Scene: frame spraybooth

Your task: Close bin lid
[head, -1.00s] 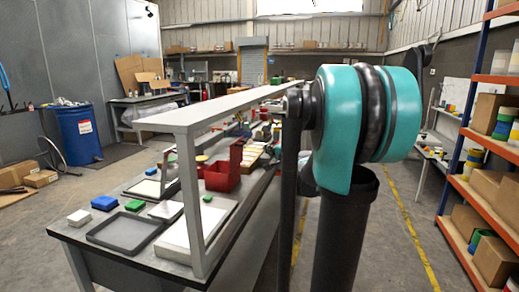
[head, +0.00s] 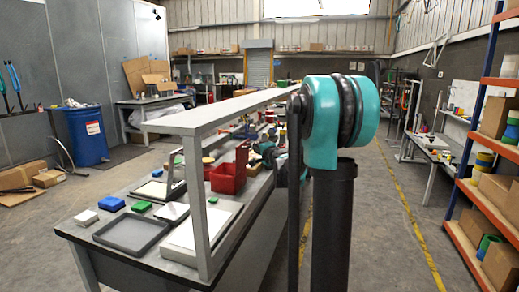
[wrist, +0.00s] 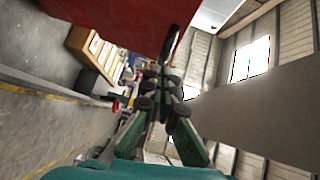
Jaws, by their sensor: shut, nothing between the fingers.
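The red bin (head: 226,180) stands on the workbench in the head view. Its red lid (head: 242,157) stands up at the bin's right side, so the bin is open. A large red surface (wrist: 115,22) fills the upper left of the wrist view, close to my gripper; it looks like part of the bin or lid, but I cannot tell which. My gripper (wrist: 166,78) is shut and empty, below and right of that red surface in the wrist view. In the head view, teal parts of my arm show just right of the lid; the fingertips are not clear there.
A grey overhead shelf (head: 225,111) on posts runs along the workbench (head: 130,258). A dark grey tray (head: 131,234), a blue box (head: 111,203) and a green block (head: 141,207) lie at the near end. The floor right of the bench is clear up to an orange-shelved rack (head: 487,210).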

